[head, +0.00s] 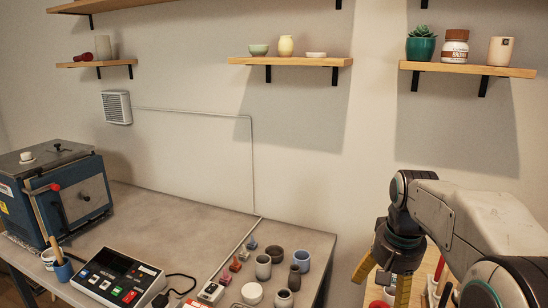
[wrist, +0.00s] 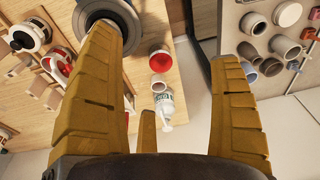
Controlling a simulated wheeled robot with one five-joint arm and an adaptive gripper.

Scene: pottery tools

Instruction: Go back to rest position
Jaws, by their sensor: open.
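My gripper (head: 383,276) hangs from my arm at the right of the head view, in front of the wall and partly cut off by the lower edge. In the wrist view my gripper (wrist: 165,100) shows its yellow fingers spread wide apart. It is open, and nothing is between the fingers.
A grey worktable (head: 170,215) holds a blue kiln (head: 62,190), a controller box (head: 118,278) and several small pots. Wall shelves carry pottery, including a green plant pot (head: 420,47) above my arm. The table's middle rear is clear.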

